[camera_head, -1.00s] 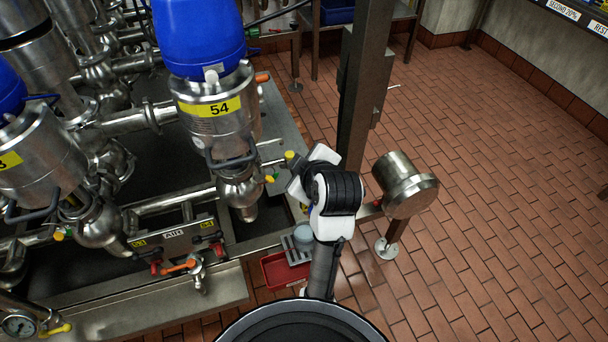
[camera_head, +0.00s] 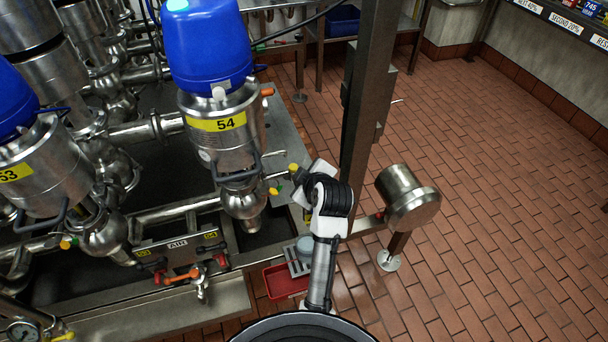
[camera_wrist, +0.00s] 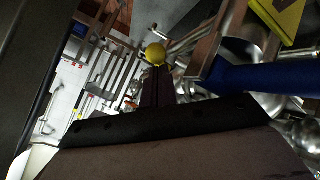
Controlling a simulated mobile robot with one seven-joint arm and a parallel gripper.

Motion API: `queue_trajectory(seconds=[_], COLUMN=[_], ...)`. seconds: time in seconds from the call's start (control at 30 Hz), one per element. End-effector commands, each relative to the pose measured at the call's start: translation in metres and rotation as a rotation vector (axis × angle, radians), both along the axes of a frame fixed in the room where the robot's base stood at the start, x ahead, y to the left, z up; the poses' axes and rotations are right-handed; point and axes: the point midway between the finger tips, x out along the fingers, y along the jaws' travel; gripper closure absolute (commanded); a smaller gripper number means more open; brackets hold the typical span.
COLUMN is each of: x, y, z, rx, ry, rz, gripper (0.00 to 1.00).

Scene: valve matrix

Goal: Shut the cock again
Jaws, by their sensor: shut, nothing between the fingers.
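In the head view, a yellow knob (camera_head: 293,167) on a thin stem sits to the right of valve 54 (camera_head: 222,140), close to my gripper (camera_head: 298,176). A second yellow knob (camera_head: 273,191) is lower, by the valve's bottom ball body. The wrist view shows a round yellow knob (camera_wrist: 156,54) just beyond my gripper's fingertips (camera_wrist: 157,72). The fingers are shut with nothing between them. I cannot tell whether they touch the knob. Another cock with an orange lever (camera_head: 181,275) is below the AIR panel (camera_head: 180,251). Which cock is meant is not clear.
A steel post (camera_head: 368,100) stands just behind my arm. A steel cylinder (camera_head: 407,197) is to the right. A red tray (camera_head: 284,281) lies below my arm. A blue bar (camera_wrist: 255,79) crosses the right of the wrist view. The tiled floor (camera_head: 500,200) at right is open.

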Motion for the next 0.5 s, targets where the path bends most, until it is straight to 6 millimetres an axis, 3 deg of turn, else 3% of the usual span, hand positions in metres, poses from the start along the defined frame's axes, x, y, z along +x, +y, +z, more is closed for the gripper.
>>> queue_trajectory(seconds=[0.5], x=[0.014], y=[-0.021], z=[-0.001], rx=[-0.001], ry=[0.000], rz=[0.244], gripper=[1.00])
